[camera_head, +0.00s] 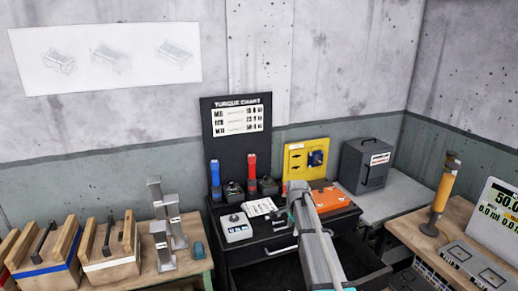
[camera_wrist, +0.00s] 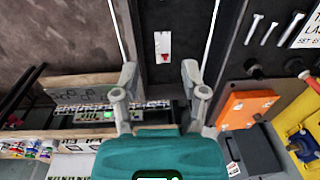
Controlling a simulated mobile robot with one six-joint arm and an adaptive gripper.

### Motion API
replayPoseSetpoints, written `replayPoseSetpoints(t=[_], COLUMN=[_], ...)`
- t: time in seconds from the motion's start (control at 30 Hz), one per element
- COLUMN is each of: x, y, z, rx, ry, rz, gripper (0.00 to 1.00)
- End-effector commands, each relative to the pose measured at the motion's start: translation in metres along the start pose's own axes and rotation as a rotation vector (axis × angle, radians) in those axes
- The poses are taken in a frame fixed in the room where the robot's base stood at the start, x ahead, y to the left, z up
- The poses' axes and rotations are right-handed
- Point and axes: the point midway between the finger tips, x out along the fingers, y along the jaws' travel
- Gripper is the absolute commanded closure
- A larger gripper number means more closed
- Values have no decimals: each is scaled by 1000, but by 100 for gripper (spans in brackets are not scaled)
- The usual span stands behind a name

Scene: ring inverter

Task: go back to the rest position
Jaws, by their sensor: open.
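My gripper (camera_wrist: 160,92) shows in the wrist view with its two grey fingers spread apart and nothing between them. Its teal body fills the lower middle of that view. Beyond the fingertips is a dark panel (camera_wrist: 150,15) with a small red and white part (camera_wrist: 162,45) on it. In the head view my grey arm rises from the bottom centre in front of the black workbench. The fingertips cannot be made out clearly there.
A torque chart board (camera_head: 236,140) stands behind the black bench, with a red tool (camera_head: 251,168) and a blue tool (camera_head: 215,174). An orange case (camera_head: 325,198), yellow panel (camera_head: 305,157) and dark box (camera_head: 366,166) lie right. An open drawer (camera_head: 355,262) juts out below.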

Motion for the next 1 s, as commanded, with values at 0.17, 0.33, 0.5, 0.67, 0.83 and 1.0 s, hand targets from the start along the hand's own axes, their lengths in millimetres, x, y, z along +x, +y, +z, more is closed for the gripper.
replayPoseSetpoints(t=[0.17,0.33,0.5,0.67,0.83,1.0], x=[6,13,20,26,32,35], y=[38,88,140,188,234,262], z=[12,28,46,62,77,86], rx=[-137,-350,-586,-809,-1027,-1174], ry=[0,-3,-8,-14,-22,-29], rz=[6,15,24,31,38,42], gripper=[44,44,44,44,44,44])
